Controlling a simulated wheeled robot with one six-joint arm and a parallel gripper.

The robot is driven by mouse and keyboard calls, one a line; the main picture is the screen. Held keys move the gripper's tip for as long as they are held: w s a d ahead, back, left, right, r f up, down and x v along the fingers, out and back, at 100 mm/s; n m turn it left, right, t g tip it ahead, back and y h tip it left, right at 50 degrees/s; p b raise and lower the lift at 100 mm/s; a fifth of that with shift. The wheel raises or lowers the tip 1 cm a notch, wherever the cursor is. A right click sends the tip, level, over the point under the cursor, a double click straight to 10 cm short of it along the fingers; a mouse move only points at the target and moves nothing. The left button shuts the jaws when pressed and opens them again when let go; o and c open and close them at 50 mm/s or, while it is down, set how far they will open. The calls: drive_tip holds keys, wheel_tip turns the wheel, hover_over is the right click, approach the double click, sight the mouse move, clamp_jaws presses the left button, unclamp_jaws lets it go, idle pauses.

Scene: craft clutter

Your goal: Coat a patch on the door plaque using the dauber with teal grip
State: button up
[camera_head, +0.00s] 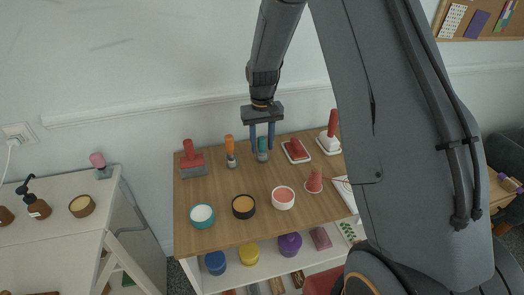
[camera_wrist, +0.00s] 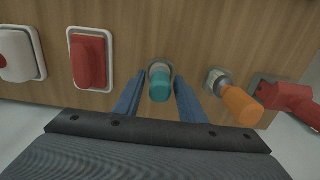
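The dauber with the teal grip (camera_head: 262,156) stands upright at the back of the wooden table. In the wrist view its teal grip (camera_wrist: 160,85) points up toward the camera. My gripper (camera_head: 262,147) is directly above and around it, fingers pointing down. In the wrist view the blue fingers of my gripper (camera_wrist: 158,88) lie on either side of the grip, with a visible gap on each side, so it is open and not holding it. A pale flat board (camera_head: 345,192) at the table's right is partly hidden by my arm; I cannot tell whether it is the door plaque.
An orange-handled tool (camera_head: 230,150) and a red-handled tool (camera_head: 192,160) stand left of the dauber. A red block in a white tray (camera_head: 296,152) is right of it.

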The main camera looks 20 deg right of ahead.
drive_tip(key=shift+c, duration=0.2)
clamp_jaws()
drive_tip(key=shift+r+p, duration=1.8)
drive_tip(key=shift+r, duration=1.15)
